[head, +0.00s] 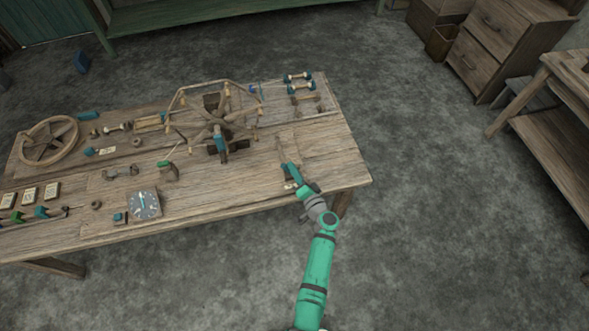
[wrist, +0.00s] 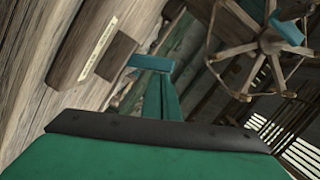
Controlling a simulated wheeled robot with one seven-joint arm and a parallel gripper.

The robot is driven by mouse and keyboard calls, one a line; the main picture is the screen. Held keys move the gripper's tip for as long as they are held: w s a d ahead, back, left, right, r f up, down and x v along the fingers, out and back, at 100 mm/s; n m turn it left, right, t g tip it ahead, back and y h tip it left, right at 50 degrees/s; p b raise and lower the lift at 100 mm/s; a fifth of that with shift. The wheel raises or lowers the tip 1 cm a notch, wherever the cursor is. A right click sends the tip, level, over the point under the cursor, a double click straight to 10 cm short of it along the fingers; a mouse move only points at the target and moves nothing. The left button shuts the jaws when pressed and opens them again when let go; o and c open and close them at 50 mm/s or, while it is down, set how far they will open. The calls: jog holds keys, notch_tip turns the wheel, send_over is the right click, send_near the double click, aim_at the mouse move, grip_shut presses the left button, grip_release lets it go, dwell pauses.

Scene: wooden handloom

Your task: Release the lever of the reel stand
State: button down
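The reel stand (head: 222,132) stands on the wooden table, with a spoked wooden reel and a teal part (head: 219,143) low on its near side. In the wrist view the spoked reel (wrist: 262,48) shows at the upper right, with a teal piece (wrist: 287,32) at its hub. I cannot tell for sure which part is the lever. My gripper (head: 286,168) is over the table's right part, to the right of the stand and apart from it. Its green body fills the bottom of the wrist view; its finger opening is not clear.
A spoked wooden wheel (head: 48,141) lies at the table's left. A dial (head: 145,205) is near the front edge. Blue-ended spools (head: 298,77) sit at the back right. The tabletop (head: 335,160) is bare at the right end. A drawer cabinet (head: 495,45) stands at the far right.

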jog(key=shift+a+f, duration=0.1)
jog(key=shift+a, duration=0.15)
jog(key=s+d+r, duration=0.3)
jog(key=s+d, duration=0.4)
jog(key=s, duration=0.1)
jog(key=shift+s+d, duration=0.35)
